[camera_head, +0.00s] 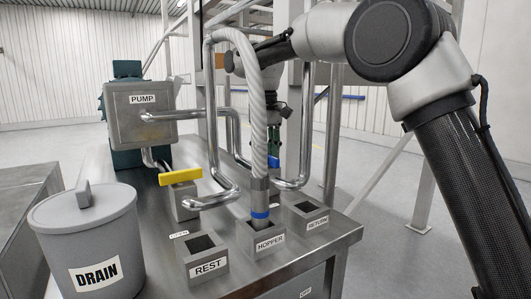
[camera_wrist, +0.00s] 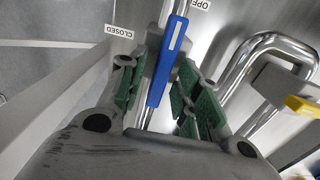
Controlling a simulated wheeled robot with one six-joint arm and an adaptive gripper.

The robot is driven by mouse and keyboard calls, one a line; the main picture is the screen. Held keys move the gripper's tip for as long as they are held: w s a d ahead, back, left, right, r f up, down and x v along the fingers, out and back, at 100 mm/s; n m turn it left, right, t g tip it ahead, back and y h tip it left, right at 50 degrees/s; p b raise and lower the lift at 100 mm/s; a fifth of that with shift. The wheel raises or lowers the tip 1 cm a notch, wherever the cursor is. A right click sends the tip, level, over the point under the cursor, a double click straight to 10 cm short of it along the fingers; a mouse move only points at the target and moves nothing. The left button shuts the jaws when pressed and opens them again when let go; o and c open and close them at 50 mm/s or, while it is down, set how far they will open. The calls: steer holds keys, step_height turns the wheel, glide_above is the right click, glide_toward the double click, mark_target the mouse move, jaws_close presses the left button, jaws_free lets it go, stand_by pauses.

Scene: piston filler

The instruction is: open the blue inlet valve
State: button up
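The blue inlet valve handle (camera_wrist: 168,60) is a long bar with a pale stripe. In the wrist view it lies between my gripper's (camera_wrist: 160,88) green-padded fingers, with visible gaps on both sides. My gripper is open around it. A CLOSED label (camera_wrist: 119,32) is left of the handle and an OPEN label (camera_wrist: 200,4) is at the top right. In the head view, a bit of the blue handle (camera_head: 274,161) shows behind the hose, below my gripper (camera_head: 272,135); the hose hides part of both.
A ribbed hose (camera_head: 257,110) runs down into the HOPPER socket (camera_head: 262,239). A yellow valve handle (camera_head: 180,176), the PUMP box (camera_head: 141,112), REST block (camera_head: 203,260), RETURN block (camera_head: 309,216) and DRAIN bucket (camera_head: 88,240) stand nearby. Steel pipes (camera_head: 240,130) surround the valve.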

mark_target(266, 154)
step_height(266, 154, up, 12)
stand_by(0.7)
